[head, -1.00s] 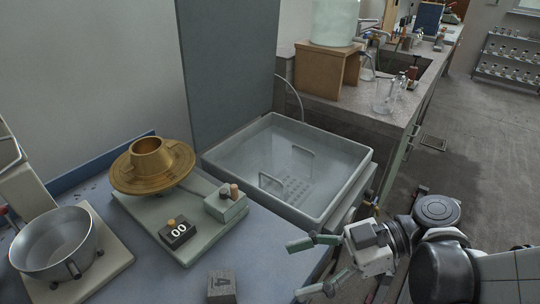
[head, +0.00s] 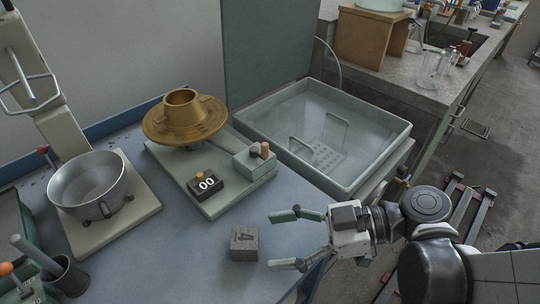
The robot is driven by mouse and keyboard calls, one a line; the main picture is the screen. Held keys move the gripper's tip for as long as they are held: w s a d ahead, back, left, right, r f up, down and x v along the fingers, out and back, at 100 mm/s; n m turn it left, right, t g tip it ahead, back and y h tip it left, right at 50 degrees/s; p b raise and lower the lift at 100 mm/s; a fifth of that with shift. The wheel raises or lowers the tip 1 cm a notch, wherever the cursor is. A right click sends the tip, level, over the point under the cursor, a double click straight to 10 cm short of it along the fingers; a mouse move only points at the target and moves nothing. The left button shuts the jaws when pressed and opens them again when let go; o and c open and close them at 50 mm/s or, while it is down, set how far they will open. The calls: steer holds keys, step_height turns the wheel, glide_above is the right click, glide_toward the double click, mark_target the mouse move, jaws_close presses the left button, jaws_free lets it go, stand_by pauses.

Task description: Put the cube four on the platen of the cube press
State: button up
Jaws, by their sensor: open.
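The grey concrete cube marked 4 (head: 244,243) sits on the blue-grey bench near its front edge in the head view. My gripper (head: 284,240) is open and empty just to the right of the cube, its two fingers pointing left towards it. The fingers do not appear to be around the cube. I cannot identify the cube press or its platen for certain in this view.
A brass flow table (head: 185,126) on a pale base with a counter (head: 205,186) stands behind the cube. A metal bowl (head: 89,178) is at left, near a dark cup (head: 68,276). A water tank (head: 366,180) lies to the right.

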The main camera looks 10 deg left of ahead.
mark_target(253, 237)
steer(key=shift+w+b+x, duration=0.2)
steer(key=shift+b+x, duration=0.15)
steer(key=shift+x, duration=0.6)
steer(key=shift+w+b+x, duration=0.15)
steer(key=shift+b+x, duration=0.15)
steer(key=shift+x, duration=1.4)
jaws_close()
steer(key=shift+r, duration=0.1)
